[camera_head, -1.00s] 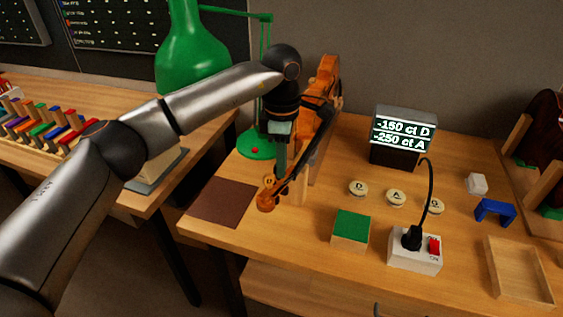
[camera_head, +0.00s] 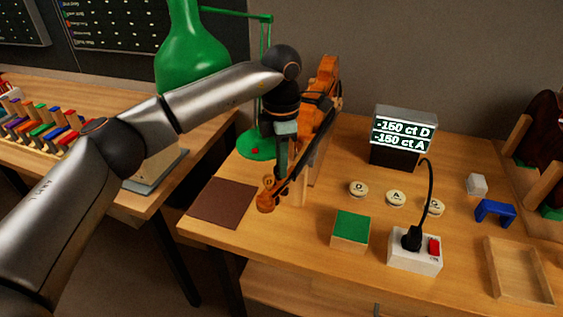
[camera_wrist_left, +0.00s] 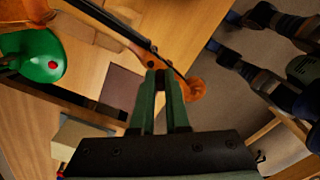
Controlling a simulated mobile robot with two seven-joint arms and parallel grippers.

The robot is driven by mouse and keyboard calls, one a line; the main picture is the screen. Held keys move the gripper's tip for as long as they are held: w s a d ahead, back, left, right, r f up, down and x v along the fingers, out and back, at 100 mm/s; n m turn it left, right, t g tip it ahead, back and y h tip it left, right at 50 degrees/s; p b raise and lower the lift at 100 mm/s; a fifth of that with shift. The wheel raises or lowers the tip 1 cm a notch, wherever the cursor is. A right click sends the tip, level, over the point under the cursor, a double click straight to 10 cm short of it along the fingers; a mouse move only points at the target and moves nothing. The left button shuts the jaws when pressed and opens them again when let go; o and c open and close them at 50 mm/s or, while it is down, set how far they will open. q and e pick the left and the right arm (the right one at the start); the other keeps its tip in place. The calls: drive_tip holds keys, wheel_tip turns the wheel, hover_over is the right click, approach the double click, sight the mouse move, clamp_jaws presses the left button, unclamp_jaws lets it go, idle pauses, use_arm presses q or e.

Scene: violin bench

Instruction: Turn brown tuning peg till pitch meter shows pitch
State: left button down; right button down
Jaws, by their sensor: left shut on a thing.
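The orange-brown violin (camera_head: 325,85) stands in a wooden holder, its neck and scroll (camera_head: 266,201) reaching toward the front left of the bench. My left gripper (camera_head: 281,178) is at the pegbox from above, shut on a tuning peg. The fingers hide most of that peg, so its brown colour is hard to see. In the left wrist view, the fingertips (camera_wrist_left: 160,78) meet at the pegbox, beside the scroll (camera_wrist_left: 195,88). The pitch meter (camera_head: 404,131) reads -150 ct D and -150 ct A. My right gripper is not in view.
A green lamp (camera_head: 190,55) stands behind my left arm. Round lettered buttons (camera_head: 396,198), a green-topped block (camera_head: 351,229), a power strip (camera_head: 414,251) with a plugged cable, a blue bracket (camera_head: 494,211) and a wooden tray (camera_head: 518,272) are to the right. A brown mat (camera_head: 222,203) lies left.

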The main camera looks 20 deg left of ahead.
use_arm(q)
drive_tip(key=shift+r, duration=0.1)
drive_tip(key=c, duration=1.2)
unclamp_jaws()
wheel_tip(320, 180, up, 12)
drive_tip(key=shift+r+b, duration=0.25)
drive_tip(key=shift+b, duration=0.15)
idle(0.4)
